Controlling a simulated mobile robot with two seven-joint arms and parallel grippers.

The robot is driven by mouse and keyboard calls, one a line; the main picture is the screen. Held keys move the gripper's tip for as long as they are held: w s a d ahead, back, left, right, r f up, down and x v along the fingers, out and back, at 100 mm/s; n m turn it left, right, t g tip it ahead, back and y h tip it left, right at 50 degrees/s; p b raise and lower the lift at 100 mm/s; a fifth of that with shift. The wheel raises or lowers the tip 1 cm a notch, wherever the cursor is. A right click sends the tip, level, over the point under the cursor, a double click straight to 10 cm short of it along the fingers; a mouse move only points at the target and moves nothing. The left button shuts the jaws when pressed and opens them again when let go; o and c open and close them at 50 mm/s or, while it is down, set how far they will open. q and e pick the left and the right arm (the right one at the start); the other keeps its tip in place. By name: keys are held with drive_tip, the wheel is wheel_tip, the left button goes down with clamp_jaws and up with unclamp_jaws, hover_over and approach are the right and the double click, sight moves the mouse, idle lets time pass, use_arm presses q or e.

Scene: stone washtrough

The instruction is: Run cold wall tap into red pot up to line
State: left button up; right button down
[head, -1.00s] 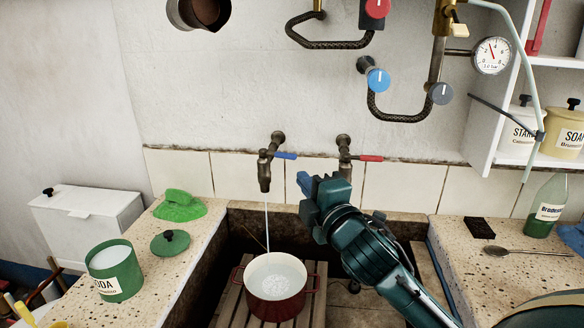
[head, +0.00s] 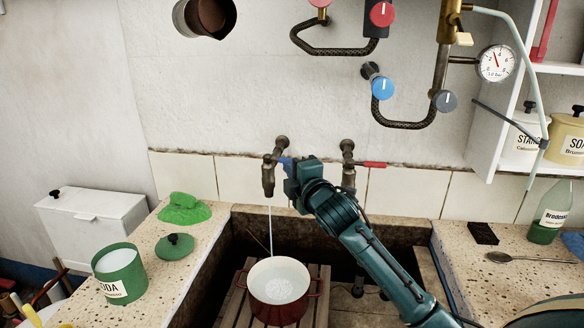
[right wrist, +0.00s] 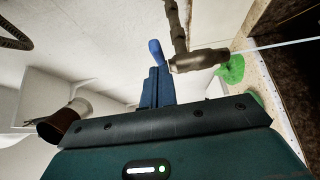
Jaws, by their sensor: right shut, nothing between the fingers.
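The red pot (head: 280,304) stands on a wooden slatted rack in the stone trough. A thin stream of water runs from the left wall tap (head: 268,175) into it, and the surface inside is frothy. I cannot make out a line in the pot. This tap has a blue lever, mostly hidden behind my right gripper (head: 287,165) in the head view. In the right wrist view the blue lever (right wrist: 155,50) stands just beyond the shut fingertips; I cannot tell whether they touch. My right gripper is shut and empty. My left gripper is out of view.
A second wall tap with a red lever (head: 374,164) is right of my right gripper. A green soda tin (head: 120,274), its lid (head: 175,246) and a green cloth (head: 184,209) lie on the left ledge. A spoon (head: 528,258) and a bottle (head: 549,214) are on the right.

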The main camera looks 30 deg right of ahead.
drive_tip(key=shift+w+d, duration=0.15)
use_arm(q)
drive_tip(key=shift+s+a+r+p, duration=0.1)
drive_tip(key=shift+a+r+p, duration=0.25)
drive_tip(key=shift+p, duration=0.8)
use_arm(e)
drive_tip(key=shift+w+d+r, duration=0.1)
drive_tip(key=shift+w+d, duration=0.1)
drive_tip(key=shift+d, duration=0.3)
drive_tip(key=shift+w+d, duration=0.15)
drive_tip(key=shift+d, duration=0.35)
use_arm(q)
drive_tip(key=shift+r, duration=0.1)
